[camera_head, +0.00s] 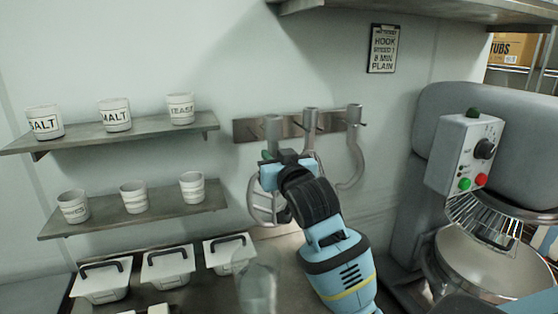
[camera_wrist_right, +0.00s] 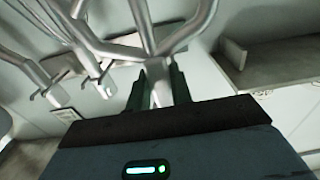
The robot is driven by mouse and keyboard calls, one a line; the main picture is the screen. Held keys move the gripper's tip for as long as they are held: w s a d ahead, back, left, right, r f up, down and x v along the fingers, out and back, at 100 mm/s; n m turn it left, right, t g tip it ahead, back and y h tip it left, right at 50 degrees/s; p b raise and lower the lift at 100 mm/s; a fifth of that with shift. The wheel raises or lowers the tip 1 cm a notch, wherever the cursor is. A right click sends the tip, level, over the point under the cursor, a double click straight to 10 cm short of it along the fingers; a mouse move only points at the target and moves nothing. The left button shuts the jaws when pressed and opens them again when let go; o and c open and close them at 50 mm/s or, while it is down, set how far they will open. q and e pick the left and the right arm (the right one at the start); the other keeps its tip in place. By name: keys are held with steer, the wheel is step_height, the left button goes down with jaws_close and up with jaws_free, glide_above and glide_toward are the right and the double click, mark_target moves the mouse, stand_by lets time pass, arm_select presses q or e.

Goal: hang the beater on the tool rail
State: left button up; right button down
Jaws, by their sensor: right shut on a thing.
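The tool rail (camera_head: 342,121) is a metal strip on the back wall. The beater (camera_head: 262,203) is a grey looped frame with its shank rising in front of the rail's left end. My right gripper (camera_head: 273,157) is shut on the beater's shank. In the right wrist view the shank stands between the dark green fingers (camera_wrist_right: 160,88), with the beater's arms (camera_wrist_right: 123,50) branching above. Whether the shank touches a rail peg is hidden. A second grey tool (camera_head: 310,122) and a curved hook (camera_head: 355,150) hang at the rail's middle and right. My left gripper is not in view.
A mixer (camera_head: 440,130) with a metal bowl (camera_head: 475,262) stands at the right. Two shelves of labelled cups (camera_head: 116,115) are at the left, above lidded white tubs (camera_head: 167,268). A clear vessel (camera_head: 255,283) stands in front. A notice (camera_head: 383,49) is above the rail.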

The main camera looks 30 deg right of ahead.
steer(key=shift+w+r, duration=0.15)
steer(key=shift+w, duration=0.15)
steer(key=shift+w+d, duration=0.15)
steer(key=shift+w, duration=0.3)
steer(key=shift+w+d, duration=0.1)
steer(key=shift+w, duration=0.3)
stand_by(0.4)
steer(key=shift+x, duration=1.35)
steer(key=shift+b+x, duration=0.35)
steer(key=shift+x, duration=2.05)
